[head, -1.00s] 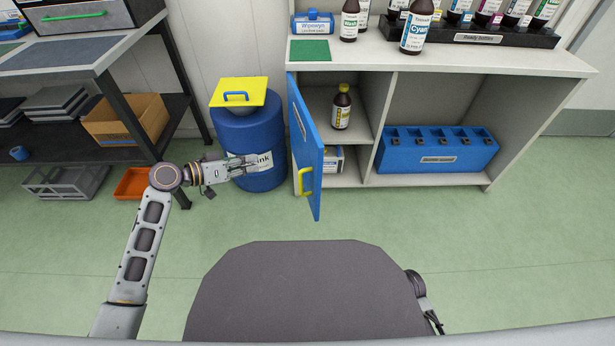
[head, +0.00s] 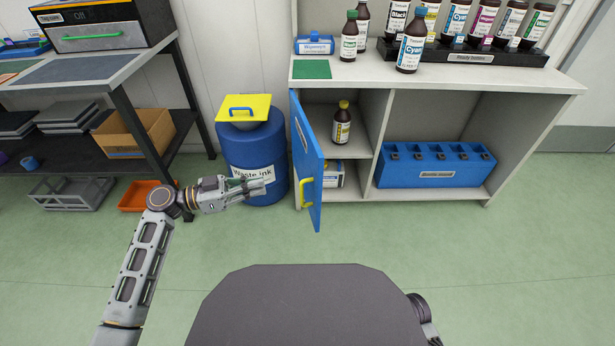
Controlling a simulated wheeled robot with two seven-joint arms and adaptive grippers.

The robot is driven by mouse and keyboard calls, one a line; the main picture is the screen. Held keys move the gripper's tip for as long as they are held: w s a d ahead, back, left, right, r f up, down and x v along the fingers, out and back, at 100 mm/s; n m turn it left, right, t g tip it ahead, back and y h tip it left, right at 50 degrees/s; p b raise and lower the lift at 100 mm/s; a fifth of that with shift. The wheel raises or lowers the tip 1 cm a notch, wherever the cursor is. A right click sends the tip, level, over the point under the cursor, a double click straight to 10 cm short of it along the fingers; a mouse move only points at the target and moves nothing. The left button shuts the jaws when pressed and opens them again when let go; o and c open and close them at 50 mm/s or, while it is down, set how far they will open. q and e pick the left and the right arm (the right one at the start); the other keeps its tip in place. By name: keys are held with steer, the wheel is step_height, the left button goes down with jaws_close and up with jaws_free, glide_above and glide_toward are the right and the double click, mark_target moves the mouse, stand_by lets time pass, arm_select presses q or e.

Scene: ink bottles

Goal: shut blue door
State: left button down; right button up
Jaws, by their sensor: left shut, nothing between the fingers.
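The blue door (head: 306,160) of the white cabinet (head: 440,72) stands open, swung out toward me on its left side. Its yellow handle (head: 306,194) is on the lower part of the door face. My left gripper (head: 262,186) is shut and empty. It appears in front of the blue waste ink barrel, to the left of the door and apart from the handle. My right gripper is out of view; only a bit of my right arm shows at the bottom right.
The waste ink barrel (head: 254,150) with a yellow lid (head: 243,107) stands left of the door. Inside the cabinet are a brown bottle (head: 342,124) and a blue rack (head: 436,166). An orange tray (head: 140,195) lies at left. The green floor in front is clear.

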arm_select(q)
steer(key=shift+d, duration=0.15)
stand_by(0.4)
steer(key=b, duration=0.2)
glide_toward(318, 175)
steer(key=x, duration=0.5)
steer(key=shift+d+r, duration=0.1)
steer(key=shift+d, duration=0.1)
steer(key=shift+w+d, duration=0.15)
steer(key=shift+d, duration=0.2)
steer(key=shift+w+d, duration=0.1)
steer(key=shift+d, duration=0.3)
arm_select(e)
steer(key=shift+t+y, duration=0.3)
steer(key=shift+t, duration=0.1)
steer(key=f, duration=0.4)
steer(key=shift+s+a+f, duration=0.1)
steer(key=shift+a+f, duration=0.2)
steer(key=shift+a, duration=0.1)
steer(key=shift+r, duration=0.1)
